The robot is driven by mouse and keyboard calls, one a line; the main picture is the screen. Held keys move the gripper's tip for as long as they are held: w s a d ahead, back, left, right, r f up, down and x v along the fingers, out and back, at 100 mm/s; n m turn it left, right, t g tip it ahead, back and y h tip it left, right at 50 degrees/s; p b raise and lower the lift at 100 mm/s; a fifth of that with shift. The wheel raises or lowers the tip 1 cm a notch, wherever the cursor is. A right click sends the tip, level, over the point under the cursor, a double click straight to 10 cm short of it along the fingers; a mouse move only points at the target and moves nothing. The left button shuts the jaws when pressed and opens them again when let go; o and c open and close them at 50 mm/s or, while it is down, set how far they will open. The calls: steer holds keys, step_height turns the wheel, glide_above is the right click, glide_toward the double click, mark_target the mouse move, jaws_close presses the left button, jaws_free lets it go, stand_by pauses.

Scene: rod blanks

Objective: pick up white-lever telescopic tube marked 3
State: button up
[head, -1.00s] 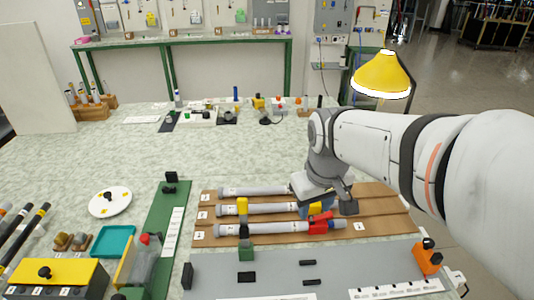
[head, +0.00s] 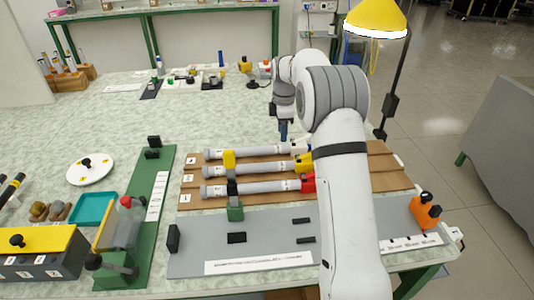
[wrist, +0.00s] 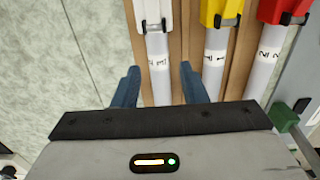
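The white-lever tube marked 3 (head: 245,156) is the farthest of three grey tubes lying side by side on a brown board. In the wrist view its white lever clamp (wrist: 153,12) is at the top, with the "3" label below it. My gripper (wrist: 158,84) is open, its two blue fingers on either side of this tube in that view. I cannot tell whether the fingers are down at its level.
The yellow-lever tube (wrist: 215,62) marked 1 and red-lever tube (wrist: 262,72) marked 2 lie close alongside. The table behind the board is mostly clear.

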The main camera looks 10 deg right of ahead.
mark_target(280, 146)
steer(key=f, duration=0.7)
steer(key=shift+w+a+f, duration=0.15)
steer(key=shift+a, duration=0.05)
steer(key=c, duration=0.5)
steer(key=shift+c, duration=0.2)
